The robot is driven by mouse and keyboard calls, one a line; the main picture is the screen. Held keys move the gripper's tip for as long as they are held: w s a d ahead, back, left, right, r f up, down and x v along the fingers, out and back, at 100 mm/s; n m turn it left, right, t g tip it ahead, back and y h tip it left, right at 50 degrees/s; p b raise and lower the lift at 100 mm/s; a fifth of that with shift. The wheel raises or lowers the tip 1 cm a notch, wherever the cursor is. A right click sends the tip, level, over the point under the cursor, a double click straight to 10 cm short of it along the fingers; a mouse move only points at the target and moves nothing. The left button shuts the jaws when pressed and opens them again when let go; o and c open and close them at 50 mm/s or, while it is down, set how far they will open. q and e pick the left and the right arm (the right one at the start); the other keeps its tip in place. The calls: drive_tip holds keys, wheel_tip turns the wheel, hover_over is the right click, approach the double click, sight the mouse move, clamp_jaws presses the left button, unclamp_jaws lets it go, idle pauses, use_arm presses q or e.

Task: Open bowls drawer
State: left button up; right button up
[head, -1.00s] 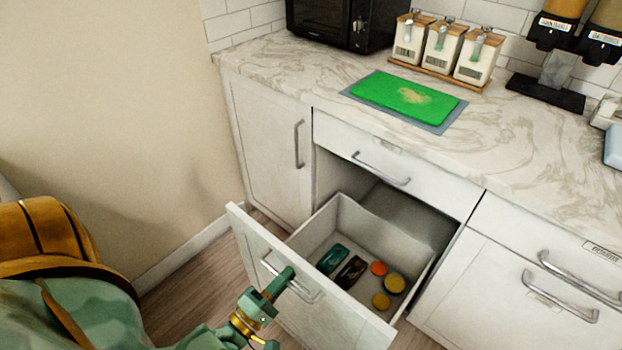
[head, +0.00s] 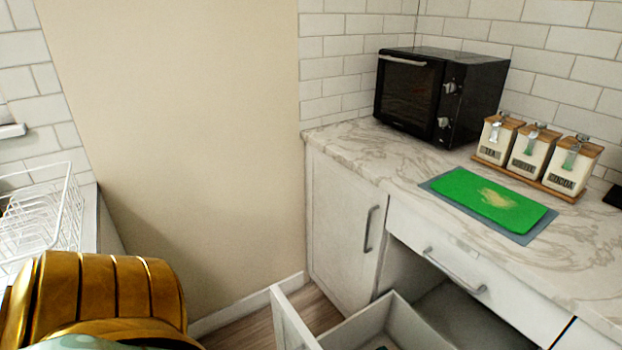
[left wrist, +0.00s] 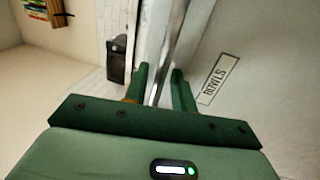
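The bowls drawer stands pulled out from the lower cabinet. In the head view, its front panel (head: 292,322) and the inside of its back and side walls (head: 405,318) show at the bottom edge. Its handle and most of its contents are cut off there. In the left wrist view, the drawer front (left wrist: 245,45) carries a label (left wrist: 217,79) reading "BOWLS". The left gripper is outside the head view. My right gripper shows in neither view.
A shut upper drawer (head: 470,275) sits above the open one, and a cabinet door (head: 340,225) is at its left. The counter holds a black oven (head: 440,95), a green board (head: 490,200) and canisters (head: 530,150). A dish rack (head: 45,215) stands far left.

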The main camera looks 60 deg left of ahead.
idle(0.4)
use_arm(q)
drive_tip(key=s+f+b, duration=0.1)
drive_tip(key=s+f, duration=0.2)
drive_tip(key=s, duration=1.3)
drive_tip(key=shift+a, duration=0.3)
